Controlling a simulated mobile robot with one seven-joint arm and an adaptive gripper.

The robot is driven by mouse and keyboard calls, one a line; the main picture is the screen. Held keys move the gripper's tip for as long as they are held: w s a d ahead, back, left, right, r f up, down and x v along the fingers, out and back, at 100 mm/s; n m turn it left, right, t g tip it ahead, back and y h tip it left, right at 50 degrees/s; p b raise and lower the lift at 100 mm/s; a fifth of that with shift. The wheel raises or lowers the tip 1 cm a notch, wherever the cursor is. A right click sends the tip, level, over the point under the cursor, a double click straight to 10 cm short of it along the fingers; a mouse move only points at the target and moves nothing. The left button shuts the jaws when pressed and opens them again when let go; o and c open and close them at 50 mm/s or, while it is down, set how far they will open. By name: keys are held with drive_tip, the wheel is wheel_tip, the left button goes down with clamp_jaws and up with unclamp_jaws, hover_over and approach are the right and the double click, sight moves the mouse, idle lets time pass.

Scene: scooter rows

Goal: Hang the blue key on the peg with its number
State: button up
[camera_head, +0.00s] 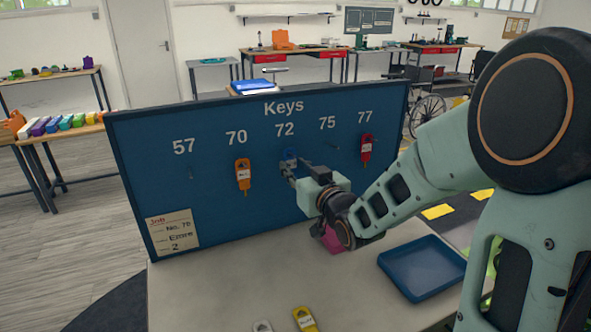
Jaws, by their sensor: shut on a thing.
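The blue key (290,154) is at the blue key board (225,205), just below the number 72. My gripper (288,169) is shut on the key from the front right and covers its lower part. I cannot tell whether the key is around the peg or only in front of it, and the number on its tag is too small to read. The peg under 72 is hidden. An orange key (242,174) hangs under 70 and a red key (366,150) under 77. The peg under 57 (190,173) and the peg under 75 (333,146) are bare.
The board stands on a pale table (230,290). A yellow key (304,318) and a grey-white key (262,326) lie at its front. An empty blue tray (422,268) is at the right. A magenta thing (332,241) is partly hidden behind my wrist. A job card (172,232) is on the board.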

idle(0.4)
drive_tip(key=o, duration=0.9)
